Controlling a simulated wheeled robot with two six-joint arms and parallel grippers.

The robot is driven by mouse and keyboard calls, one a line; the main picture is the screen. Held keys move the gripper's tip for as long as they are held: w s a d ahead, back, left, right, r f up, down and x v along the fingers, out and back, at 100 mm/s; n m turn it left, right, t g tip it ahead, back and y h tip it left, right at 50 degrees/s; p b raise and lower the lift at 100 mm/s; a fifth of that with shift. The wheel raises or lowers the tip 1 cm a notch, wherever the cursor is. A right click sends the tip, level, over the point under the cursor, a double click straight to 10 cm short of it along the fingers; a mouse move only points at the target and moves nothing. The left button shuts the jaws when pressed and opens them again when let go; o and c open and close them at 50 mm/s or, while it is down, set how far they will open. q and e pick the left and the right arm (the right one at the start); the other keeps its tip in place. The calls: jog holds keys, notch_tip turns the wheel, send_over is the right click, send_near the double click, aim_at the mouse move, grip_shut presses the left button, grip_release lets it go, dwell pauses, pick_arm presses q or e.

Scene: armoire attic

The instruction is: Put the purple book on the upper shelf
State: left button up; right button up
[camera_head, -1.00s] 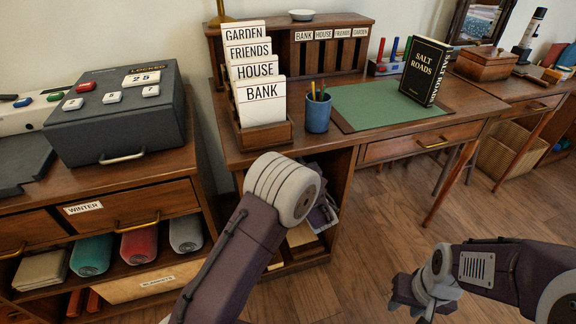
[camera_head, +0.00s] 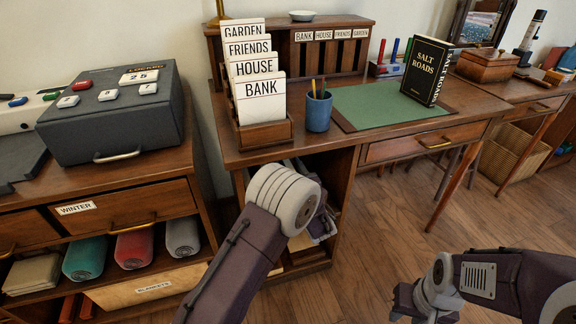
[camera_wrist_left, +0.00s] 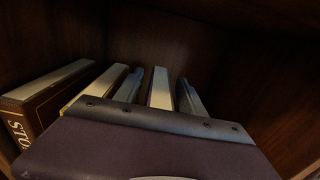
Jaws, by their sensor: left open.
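My left arm reaches into the open compartment under the desk, and its gripper is hidden there in the head view. The left wrist view shows the gripper (camera_wrist_left: 160,92) open inside the dark compartment. Its two grey fingers stand either side of a thin book (camera_wrist_left: 160,88) with pale page edges; I cannot tell whether they touch it. My right gripper (camera_head: 424,302) hangs over the floor at the lower right, seen unclearly.
A brown book (camera_wrist_left: 45,95) with pale lettering and another book (camera_wrist_left: 95,88) stand left of the gripper. The compartment walls are close around. The desk (camera_head: 250,157) carries a letter rack (camera_head: 262,132), a blue cup (camera_head: 318,113) and a black book (camera_head: 428,70).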

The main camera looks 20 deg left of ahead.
pick_arm(q)
jog(key=p+v, duration=0.3)
jog(key=v, duration=0.9)
jog(key=shift+p, duration=0.3)
